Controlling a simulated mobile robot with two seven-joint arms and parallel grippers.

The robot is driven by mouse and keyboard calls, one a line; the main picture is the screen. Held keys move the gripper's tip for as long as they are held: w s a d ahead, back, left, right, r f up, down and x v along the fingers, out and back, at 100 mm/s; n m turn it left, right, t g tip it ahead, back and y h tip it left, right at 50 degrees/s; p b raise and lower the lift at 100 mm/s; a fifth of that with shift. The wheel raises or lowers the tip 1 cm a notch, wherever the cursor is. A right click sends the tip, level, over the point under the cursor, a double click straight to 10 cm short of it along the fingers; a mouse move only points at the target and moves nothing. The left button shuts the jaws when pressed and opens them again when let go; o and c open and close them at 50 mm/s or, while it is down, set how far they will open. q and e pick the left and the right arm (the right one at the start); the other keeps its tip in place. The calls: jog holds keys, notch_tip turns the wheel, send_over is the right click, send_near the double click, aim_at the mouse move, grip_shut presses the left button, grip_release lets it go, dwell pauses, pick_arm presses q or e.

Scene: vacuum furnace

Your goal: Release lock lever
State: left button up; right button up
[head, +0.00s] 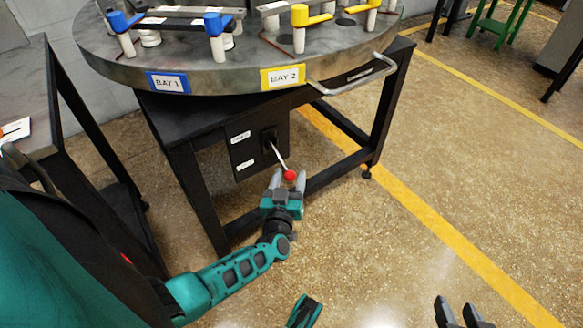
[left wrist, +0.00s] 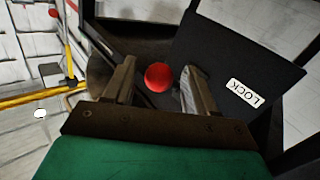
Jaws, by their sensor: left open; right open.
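The lock lever (head: 281,158) is a thin metal rod with a red ball knob (head: 290,175), coming out of a black panel (head: 257,150) with two white labels under the turntable. My left gripper (head: 287,178) is open at the lever's end. In the left wrist view the red knob (left wrist: 158,77) shows between its two spread fingers (left wrist: 158,85); contact cannot be told. One label there reads LOCK (left wrist: 244,93). My right gripper (head: 460,312) is open and empty at the bottom right of the head view, far from the lever, with only its fingertips showing.
The round turntable (head: 215,78) above carries BAY 1 and BAY 2 labels, blue and yellow clamps and a metal handle (head: 355,77). Black table legs (head: 385,110) flank the panel. A dark bench (head: 28,140) stands left.

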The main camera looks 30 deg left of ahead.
pick_arm(q)
jog(key=shift+w+a, duration=0.25)
jog(key=shift+w, duration=0.35)
grip_shut()
dwell(0.3)
